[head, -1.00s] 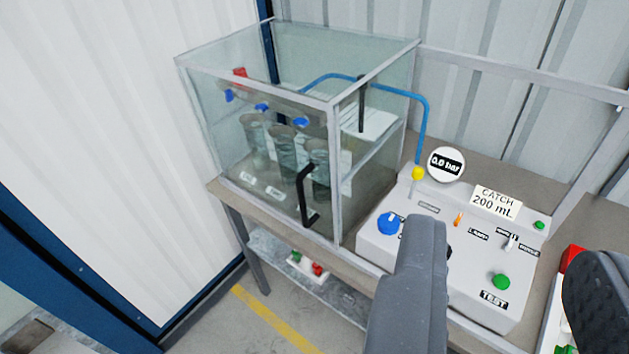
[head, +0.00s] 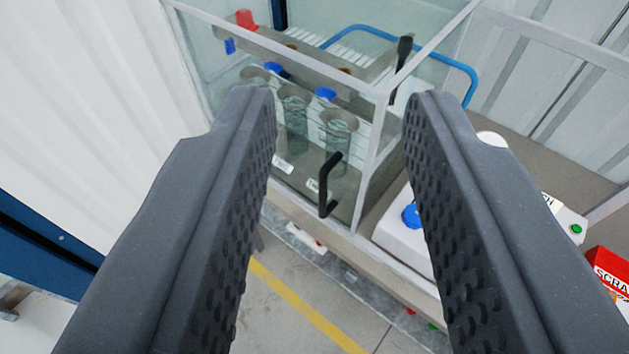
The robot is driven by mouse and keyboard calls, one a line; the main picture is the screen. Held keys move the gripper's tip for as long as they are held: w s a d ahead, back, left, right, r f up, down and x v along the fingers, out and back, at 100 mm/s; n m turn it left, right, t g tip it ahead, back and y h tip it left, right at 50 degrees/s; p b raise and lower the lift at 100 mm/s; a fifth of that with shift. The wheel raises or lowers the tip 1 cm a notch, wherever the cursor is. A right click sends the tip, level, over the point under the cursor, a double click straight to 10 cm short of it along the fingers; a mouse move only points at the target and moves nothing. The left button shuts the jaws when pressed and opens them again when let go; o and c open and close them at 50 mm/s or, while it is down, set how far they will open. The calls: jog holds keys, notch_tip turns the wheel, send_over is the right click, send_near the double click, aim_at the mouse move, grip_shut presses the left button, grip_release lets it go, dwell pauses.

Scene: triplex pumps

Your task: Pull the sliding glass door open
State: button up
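The sliding glass door (head: 300,150) is the front pane of a clear glass box with pale metal edges, standing on a bench. A black bar handle (head: 325,185) stands upright on the pane near its right edge. The pane appears closed across the front. My gripper (head: 335,100) is wide open and empty, with a dark textured finger on each side of the view. The handle shows between the fingers, beyond them and apart from both. The left finger hides part of the pane's left side.
Inside the box stand several grey cylinders (head: 294,115) under blue and red levers, with a blue tube (head: 440,62) behind. A white control panel (head: 395,235) sits right of the box, partly hidden by the right finger. A red box (head: 609,272) is at far right. Open floor (head: 300,325) lies in front.

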jog(key=w+a+f+m+t+y+b, duration=0.1)
jog(key=w+a+f+y, duration=0.1)
jog(key=w+a+f, duration=1.15)
jog(key=m+h+b, duration=0.2)
jog(key=m+h, duration=0.2)
jog(key=h, duration=0.6)
send_near(322, 193)
jog(key=b+x, duration=0.1)
jog(key=x, duration=0.9)
jog(key=shift+w+d, duration=0.1)
jog(key=shift+w, duration=0.3)
